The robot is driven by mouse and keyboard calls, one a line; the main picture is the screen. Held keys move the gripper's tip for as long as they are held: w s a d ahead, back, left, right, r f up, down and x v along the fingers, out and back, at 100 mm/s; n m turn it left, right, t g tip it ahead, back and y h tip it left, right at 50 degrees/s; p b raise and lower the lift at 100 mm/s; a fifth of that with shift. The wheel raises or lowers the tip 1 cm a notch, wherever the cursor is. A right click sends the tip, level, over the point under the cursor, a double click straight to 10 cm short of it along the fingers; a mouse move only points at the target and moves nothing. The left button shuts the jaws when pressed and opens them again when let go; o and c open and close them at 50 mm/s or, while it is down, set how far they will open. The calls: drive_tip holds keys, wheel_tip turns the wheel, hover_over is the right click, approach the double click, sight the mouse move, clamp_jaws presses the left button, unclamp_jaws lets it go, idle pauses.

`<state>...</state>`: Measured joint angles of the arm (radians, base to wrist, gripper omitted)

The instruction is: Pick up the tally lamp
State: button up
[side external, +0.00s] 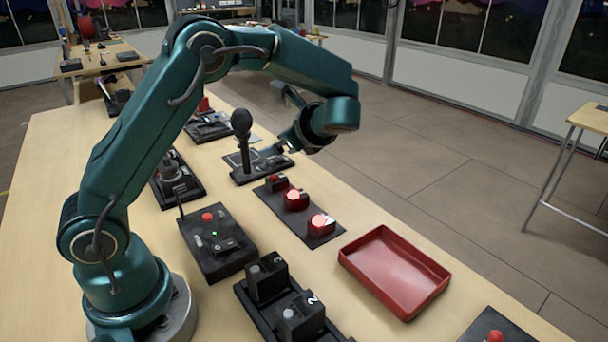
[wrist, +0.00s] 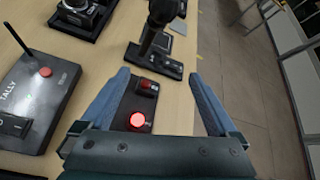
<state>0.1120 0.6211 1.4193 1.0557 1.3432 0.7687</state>
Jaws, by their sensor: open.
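The tally lamps are red domes on black blocks, in a row on a dark plate (side external: 278,208) on the table. The back lamp (side external: 272,181) looks unlit; the middle lamp (side external: 296,197) and front lamp (side external: 321,222) glow. In the wrist view an unlit lamp (wrist: 147,85) and a glowing lamp (wrist: 138,120) show between the fingers; my gripper body hides the rest of the plate. My gripper (wrist: 160,76) is open and empty. In the side view it hangs above and behind the lamp row, near a black joystick (side external: 241,130).
A black box with a red button (side external: 215,245), marked TALLY in the wrist view (wrist: 38,95), stands left of the lamps. An empty red tray (side external: 395,270) is at the front right. A black two-block unit (side external: 285,300) is in front. The joystick rises high beside my gripper.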

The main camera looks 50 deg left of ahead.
sight(280, 181)
drive_tip(key=f+m, duration=0.1)
drive_tip(key=f, duration=0.1)
drive_tip(key=w+f+m+y, duration=0.1)
drive_tip(key=f, duration=0.1)
drive_tip(key=w+f, duration=0.1)
drive_tip(key=f, duration=0.2)
drive_tip(key=shift+w+a+m+y, duration=0.25)
drive_tip(key=shift+m+y, duration=0.15)
drive_tip(key=shift+m, duration=0.5)
drive_tip(key=f, duration=0.2)
drive_tip(key=s+f, duration=0.1)
drive_tip(key=f, duration=0.1)
drive_tip(key=shift+d+f, duration=0.1)
drive_tip(key=shift+d, duration=0.05)
drive_tip(key=shift+f, duration=0.2)
drive_tip(key=shift+x, duration=2.45)
drive_tip(key=shift+r, duration=0.1)
drive_tip(key=c, duration=1.5)
